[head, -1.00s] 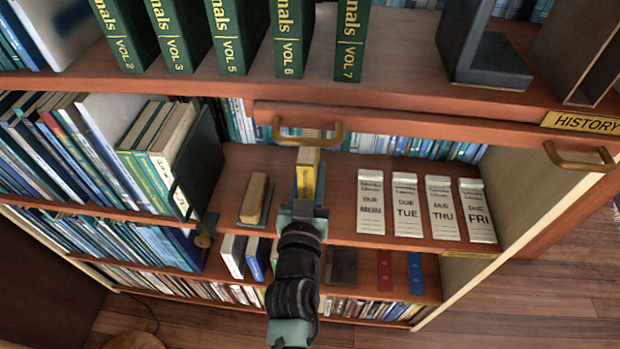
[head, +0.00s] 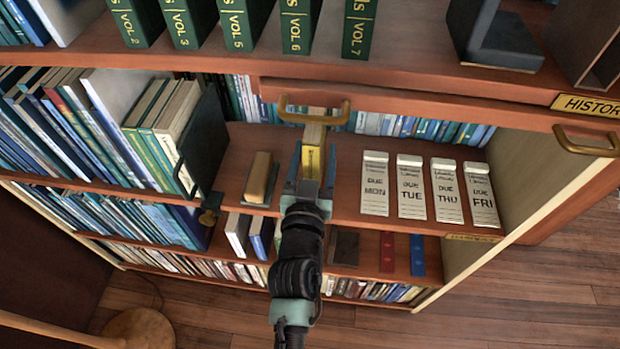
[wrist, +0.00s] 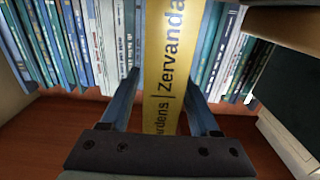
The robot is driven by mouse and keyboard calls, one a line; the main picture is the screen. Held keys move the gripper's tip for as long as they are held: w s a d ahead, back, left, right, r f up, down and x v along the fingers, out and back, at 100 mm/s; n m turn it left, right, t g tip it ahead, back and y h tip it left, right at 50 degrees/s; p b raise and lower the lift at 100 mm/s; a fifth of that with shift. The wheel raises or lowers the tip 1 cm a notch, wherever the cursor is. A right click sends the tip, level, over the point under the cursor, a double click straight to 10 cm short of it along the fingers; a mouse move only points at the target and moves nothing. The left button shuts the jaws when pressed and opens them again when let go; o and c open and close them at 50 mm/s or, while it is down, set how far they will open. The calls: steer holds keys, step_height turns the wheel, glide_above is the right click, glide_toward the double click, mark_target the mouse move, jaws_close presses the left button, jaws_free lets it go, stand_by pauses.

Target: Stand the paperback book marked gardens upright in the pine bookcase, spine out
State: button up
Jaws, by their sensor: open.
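The yellow-spined book (head: 312,162) stands upright on the middle shelf of the pine bookcase (head: 345,215), its spine facing out toward me. In the wrist view its spine (wrist: 165,70) reads "...ardens | Zervanda", partly cut off. My gripper (head: 312,170) is open, with one blue finger on each side of the book. In the wrist view the fingers (wrist: 163,100) show gaps beside the spine. The book's lower end is hidden by my gripper, so its contact with the shelf cannot be seen.
A wooden block (head: 260,178) on a dark base stands left of the book. Due-date cards (head: 410,190) stand to the right. A dark bookend (head: 203,140) holds the left row. A brass handle (head: 313,113) hangs just above the book.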

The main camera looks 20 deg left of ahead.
steer(key=b+v, duration=0.1)
steer(key=v, duration=1)
steer(key=shift+s, duration=0.3)
steer(key=shift+d, duration=0.1)
